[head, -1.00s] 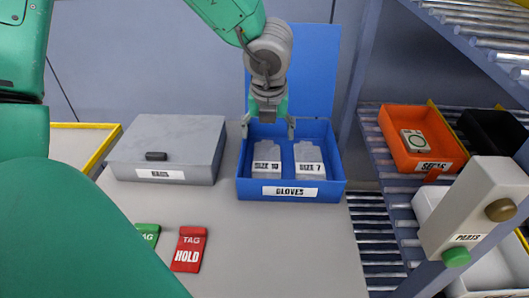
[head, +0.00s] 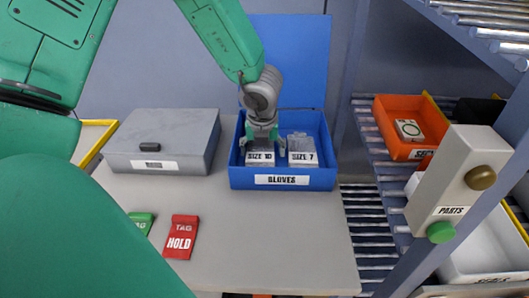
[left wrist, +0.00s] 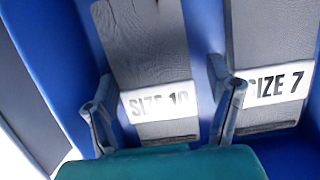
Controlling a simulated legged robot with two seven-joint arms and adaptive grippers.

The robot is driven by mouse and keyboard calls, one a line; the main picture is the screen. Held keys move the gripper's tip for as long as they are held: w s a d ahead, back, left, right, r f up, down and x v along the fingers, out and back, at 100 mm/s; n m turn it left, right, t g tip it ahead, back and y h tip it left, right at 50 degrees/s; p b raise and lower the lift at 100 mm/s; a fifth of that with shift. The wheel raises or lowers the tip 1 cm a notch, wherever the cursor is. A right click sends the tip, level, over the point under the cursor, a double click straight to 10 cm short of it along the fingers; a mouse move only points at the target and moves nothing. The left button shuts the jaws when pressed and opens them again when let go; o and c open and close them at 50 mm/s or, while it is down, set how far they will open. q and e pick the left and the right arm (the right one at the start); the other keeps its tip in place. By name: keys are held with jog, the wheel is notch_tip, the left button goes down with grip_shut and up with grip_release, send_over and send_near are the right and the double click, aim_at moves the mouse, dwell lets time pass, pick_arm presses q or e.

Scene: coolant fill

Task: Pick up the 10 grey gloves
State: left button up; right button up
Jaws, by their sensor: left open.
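The size 10 grey gloves (head: 260,158) lie in the left part of the open blue gloves box (head: 283,182). The size 7 grey gloves (head: 302,159) lie just to their right in the same box. My left gripper (head: 262,145) is open and down in the box, over the size 10 gloves. In the left wrist view its fingers (left wrist: 165,110) stand on either side of the size 10 gloves (left wrist: 145,50). The right finger sits in the gap beside the size 7 gloves (left wrist: 272,60). Whether the fingers touch the gloves I cannot tell. My right gripper is not in view.
A closed grey box (head: 165,135) stands left of the blue box. A red hold tag (head: 181,238) and a green tag (head: 143,221) lie on the table in front. A roller rack at right holds an orange bin (head: 405,148). The table's front right is clear.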

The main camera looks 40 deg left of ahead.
pick_arm(q)
jog(key=shift+a, duration=0.4)
jog(key=c, duration=0.7)
jog(key=shift+a+f, duration=0.1)
jog(key=shift+a, duration=0.15)
jog(key=shift+c, duration=1.2)
jog(key=shift+s+a, duration=0.1)
jog(key=shift+a, duration=0.05)
